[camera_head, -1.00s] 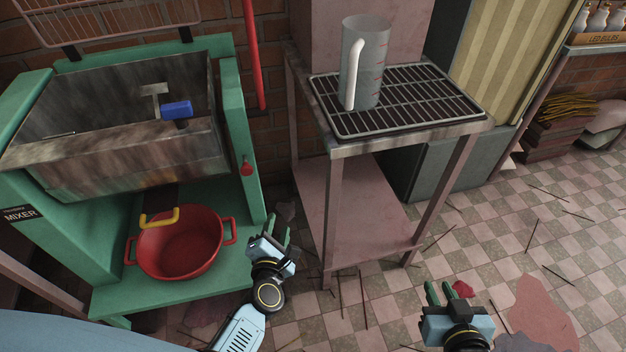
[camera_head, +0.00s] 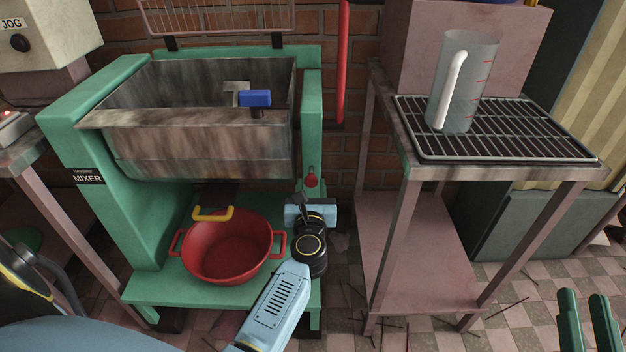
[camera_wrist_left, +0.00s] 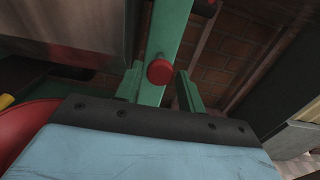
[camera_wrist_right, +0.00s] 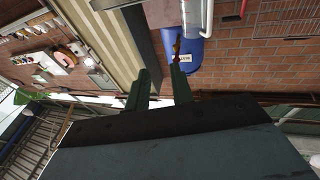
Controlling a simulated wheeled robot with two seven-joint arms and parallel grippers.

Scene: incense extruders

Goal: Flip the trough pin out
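The trough pin (camera_head: 311,181) is a red round knob on the right green post of the mixer. In the left wrist view the red knob (camera_wrist_left: 160,71) shows ahead of my left gripper (camera_wrist_left: 160,88), between the lines of its two spread fingers. In the head view my left gripper (camera_head: 308,198) is just below the knob. It is open and empty. The grimy metal trough (camera_head: 200,140) hangs level in the green frame. My right gripper (camera_head: 588,312) is at the lower right, away from the mixer. It also shows open and empty in the right wrist view (camera_wrist_right: 160,82).
A red pot (camera_head: 228,245) stands on the mixer's green base (camera_head: 170,290), left of my left gripper. A pink table (camera_head: 420,290) with a rack (camera_head: 550,145) and a clear jug (camera_head: 475,75) stands to the right. A red pipe (camera_head: 342,60) runs up the brick wall.

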